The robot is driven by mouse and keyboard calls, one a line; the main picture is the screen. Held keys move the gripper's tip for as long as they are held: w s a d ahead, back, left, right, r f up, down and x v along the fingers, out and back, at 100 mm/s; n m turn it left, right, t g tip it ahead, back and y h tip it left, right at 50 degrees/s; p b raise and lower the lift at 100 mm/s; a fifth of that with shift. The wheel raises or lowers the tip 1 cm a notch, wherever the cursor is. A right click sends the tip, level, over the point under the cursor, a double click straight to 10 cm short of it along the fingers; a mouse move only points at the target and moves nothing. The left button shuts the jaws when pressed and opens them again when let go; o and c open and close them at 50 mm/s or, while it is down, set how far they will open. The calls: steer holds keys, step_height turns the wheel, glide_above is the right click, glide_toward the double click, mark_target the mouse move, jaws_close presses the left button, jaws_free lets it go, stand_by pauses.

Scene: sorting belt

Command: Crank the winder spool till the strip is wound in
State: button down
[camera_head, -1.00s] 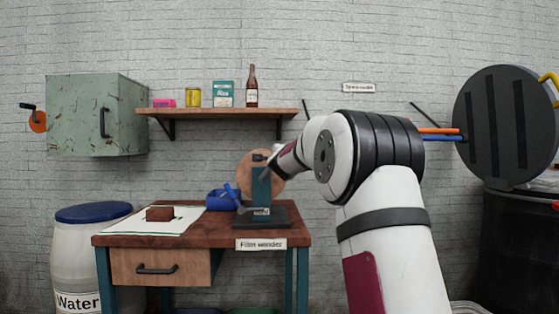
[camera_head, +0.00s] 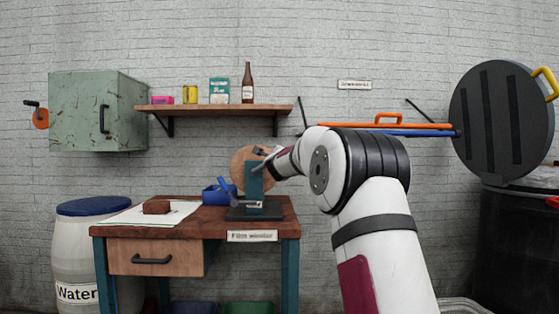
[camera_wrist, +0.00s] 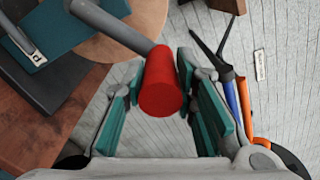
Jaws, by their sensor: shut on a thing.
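The film winder stands on the wooden table, with a round wooden spool disc (camera_head: 240,168) behind a teal post (camera_head: 254,188) on a dark base (camera_head: 262,212). In the wrist view, a grey crank arm (camera_wrist: 112,28) ends in a red knob (camera_wrist: 160,92). My gripper (camera_wrist: 163,66) is shut on this red knob, with its green-padded fingers on either side. I cannot make out the strip in either view.
The table (camera_head: 185,221) also carries a blue bin (camera_head: 216,195) and a brown block (camera_head: 157,207) on a white sheet. A shelf (camera_head: 215,108) hangs above. A green cabinet (camera_head: 98,112) is at left, and a large dark round lid (camera_head: 500,118) at right.

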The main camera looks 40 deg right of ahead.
steer(key=shift+f, duration=0.1)
stand_by(0.4)
steer(key=c, duration=1.3)
jaws_free()
steer(key=v, duration=1.2)
